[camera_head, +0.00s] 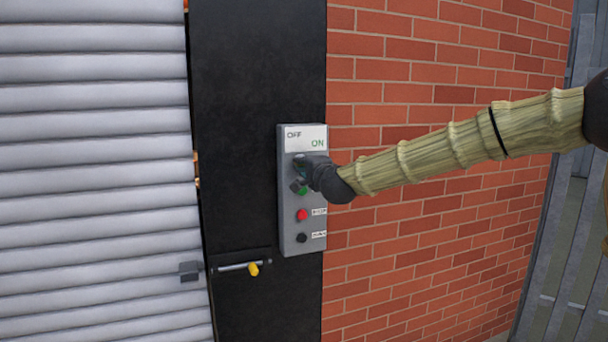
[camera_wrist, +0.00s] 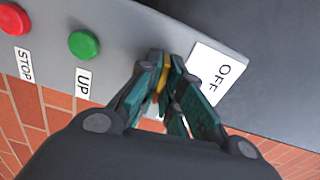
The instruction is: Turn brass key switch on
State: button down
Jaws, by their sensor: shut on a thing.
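The brass key switch (camera_wrist: 163,76) shows as a thin yellow-gold strip between my fingers in the wrist view. It is on a grey control box (camera_head: 289,238), just beside the white OFF/ON label (camera_head: 305,138). My gripper (camera_head: 301,172) is at the upper part of the box, with its fingers shut on the key. In the wrist view my gripper (camera_wrist: 166,70) has dark green fingers on both sides of the key. In the head view my gripper hides the key, and its turned angle is hard to tell.
Below my gripper are a green UP button (camera_wrist: 84,44), a red STOP button (camera_head: 302,215) and a black button (camera_head: 302,238). A shutter (camera_head: 95,170) stands left, with a yellow-ended bolt (camera_head: 253,269) beside it. A brick wall (camera_head: 400,240) lies right.

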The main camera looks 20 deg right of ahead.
jog(key=shift+f+m+b, duration=0.1)
jog(key=shift+m+b, duration=0.35)
jog(key=shift+m, duration=0.15)
jog(key=c, duration=1.6)
grip_release()
jog(key=shift+d, duration=0.1)
jog(key=s, duration=1.2)
jog(key=shift+d, duration=0.3)
